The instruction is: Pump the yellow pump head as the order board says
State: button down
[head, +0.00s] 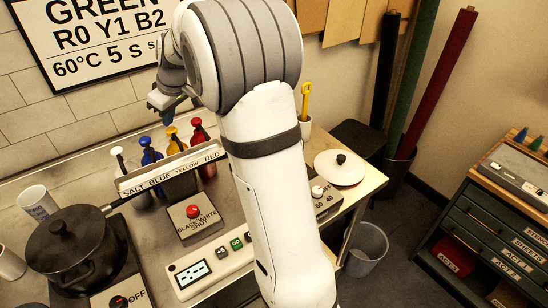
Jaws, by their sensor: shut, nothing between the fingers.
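The order board (95,38) on the wall reads GREEN, R0 Y1 B2, 60°C 5 S, with its right end hidden behind my arm. Pump bottles stand in a row behind a label strip (168,172) reading SALT, BLUE, YELLOW, RED. The yellow pump head (171,131) is between the blue pump (149,151) and the red pump (198,129). My gripper (158,103) is shut and empty, and appears above the blue and yellow pumps. Its exact height over them is hard to tell.
A black lidded pot (68,250) stands at left on the counter, its handle reaching toward the label strip. A red-button box (194,218) and a panel with a display (192,273) are in front. A white lid (340,167) lies at right.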

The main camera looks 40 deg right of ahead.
jog(key=shift+r, duration=0.1)
notch_tip(320, 180, up, 6)
jog(key=p, duration=0.3)
dwell(0.4)
dwell(0.3)
jog(key=s+f+m+h+b, duration=0.1)
jog(key=s+f+m, duration=0.1)
jog(key=s, duration=1.5)
jog(key=s+f+m+h+b, duration=0.1)
jog(key=s+f+m, duration=0.2)
jog(key=s, duration=1.4)
jog(key=shift+a+f+m+g, duration=0.2)
jog(key=shift+f+m+g, duration=0.15)
jog(key=shift+m, duration=0.15)
